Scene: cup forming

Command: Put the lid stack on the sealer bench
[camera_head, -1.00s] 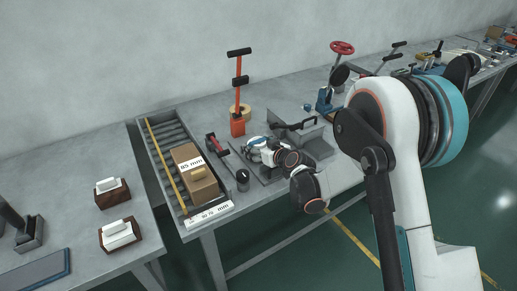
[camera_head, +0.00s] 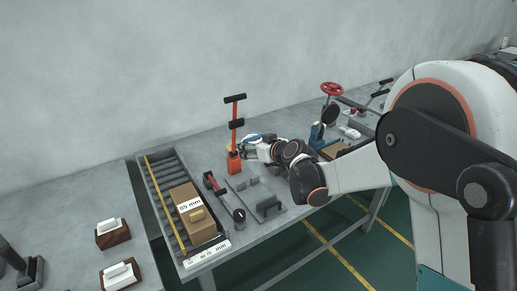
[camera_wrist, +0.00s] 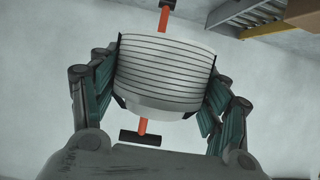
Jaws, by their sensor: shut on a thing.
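The lid stack (camera_wrist: 165,72) is a white, ribbed round stack. In the wrist view it sits between the two fingers of my gripper (camera_wrist: 163,85), which is shut on it from both sides. In the head view my gripper (camera_head: 252,150) is above the grey bench (camera_head: 210,158), just right of an orange post (camera_head: 234,130) with black handles. The stack is hard to make out there. The orange post also shows behind the stack in the wrist view (camera_wrist: 163,20). No sealer label is readable on any bench.
A roller tray (camera_head: 160,168) holds a cardboard box (camera_head: 193,225) marked 85 mm. A grey plate with black handles (camera_head: 257,192) and a dark knob (camera_head: 239,215) lie in front of my gripper. A red handwheel (camera_head: 332,89) stands at right. Brown blocks with white tops (camera_head: 112,235) sit at left.

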